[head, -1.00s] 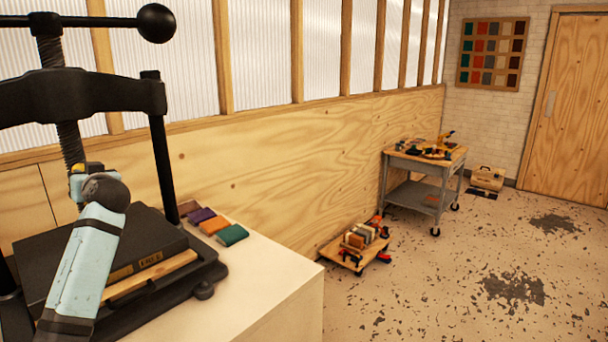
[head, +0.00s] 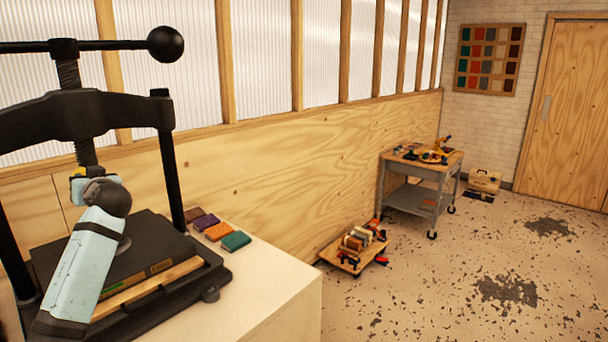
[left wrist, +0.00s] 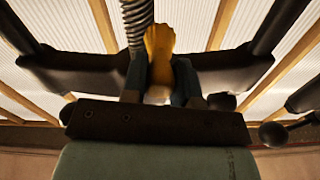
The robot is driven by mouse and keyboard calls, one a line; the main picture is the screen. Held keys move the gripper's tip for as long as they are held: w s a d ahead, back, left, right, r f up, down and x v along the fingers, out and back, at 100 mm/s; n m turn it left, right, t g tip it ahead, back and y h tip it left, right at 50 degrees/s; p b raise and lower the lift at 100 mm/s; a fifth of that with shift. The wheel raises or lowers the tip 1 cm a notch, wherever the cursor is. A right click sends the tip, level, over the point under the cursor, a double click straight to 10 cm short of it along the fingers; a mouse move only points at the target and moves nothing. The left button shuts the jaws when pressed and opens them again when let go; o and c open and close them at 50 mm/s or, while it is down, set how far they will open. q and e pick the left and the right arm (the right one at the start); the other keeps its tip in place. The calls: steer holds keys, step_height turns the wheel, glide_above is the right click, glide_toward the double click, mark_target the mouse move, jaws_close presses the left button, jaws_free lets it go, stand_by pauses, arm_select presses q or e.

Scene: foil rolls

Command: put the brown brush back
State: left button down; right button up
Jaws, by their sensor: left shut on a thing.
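My left gripper (left wrist: 160,85) is shut on an amber-brown piece (left wrist: 159,52), which I take for the brown brush. It stands up between the dark fingers, and its lower part is hidden by them. In the head view my left gripper (head: 80,186) is largely hidden behind my own pale blue wrist, in front of the black press and above its dark slab. A small yellow patch shows there, too small to identify. My right gripper is in neither view.
The black screw press (head: 85,113) stands on a white bench (head: 270,290), with several coloured blocks (head: 219,231) beside it. A low wooden dolly (head: 342,262) with tools and a grey cart (head: 410,191) stand further off. The floor at the right is open.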

arm_select(q)
steer(key=s+d+f+m+t+h+p, duration=0.65)
steer(key=s+d+f+h, duration=0.35)
steer(key=s+d+f, duration=0.75)
steer(key=s+d+m+h+p, duration=0.3)
steer(key=s+d, duration=0.4)
steer(key=s, duration=0.2)
steer(key=shift+s+d+r+h, duration=0.25)
steer(key=shift+d+r+h, duration=0.15)
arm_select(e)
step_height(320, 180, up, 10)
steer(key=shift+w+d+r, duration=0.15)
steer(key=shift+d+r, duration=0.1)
arm_select(q)
steer(key=shift+a+m, duration=0.1)
steer(key=shift+m, duration=0.15)
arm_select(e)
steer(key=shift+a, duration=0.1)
